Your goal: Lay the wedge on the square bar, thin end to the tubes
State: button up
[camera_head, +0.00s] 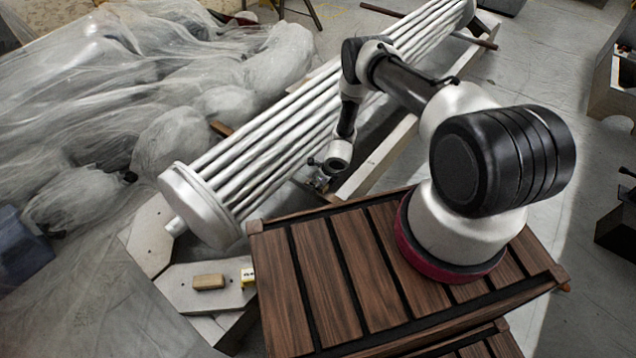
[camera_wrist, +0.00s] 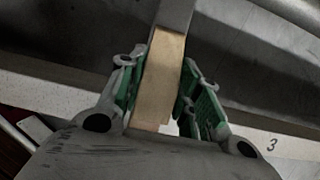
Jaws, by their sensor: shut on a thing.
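My gripper (camera_head: 321,182) is low beside the bundle of pale metal tubes (camera_head: 290,130), on its right side. In the wrist view, my gripper (camera_wrist: 160,98) has its green-padded fingers on both sides of a pale wooden wedge (camera_wrist: 161,78) and is shut on it. The wedge points away from the palm. A grey square bar (camera_wrist: 176,14) lies in line beyond the wedge's far end. I cannot tell whether the wedge touches the bar. The wedge is too small to make out in the head view.
A tan wooden block (camera_head: 208,282) and a yellow marked block (camera_head: 248,277) lie on a grey plate (camera_head: 180,295) at lower left. A long pale beam (camera_head: 378,158) runs right of the tubes. Plastic sheeting (camera_head: 100,90) covers the left. Bare floor (camera_head: 545,50) shows at upper right.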

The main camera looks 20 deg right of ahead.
jog(key=o, duration=1.1)
jog(key=v, duration=1.2)
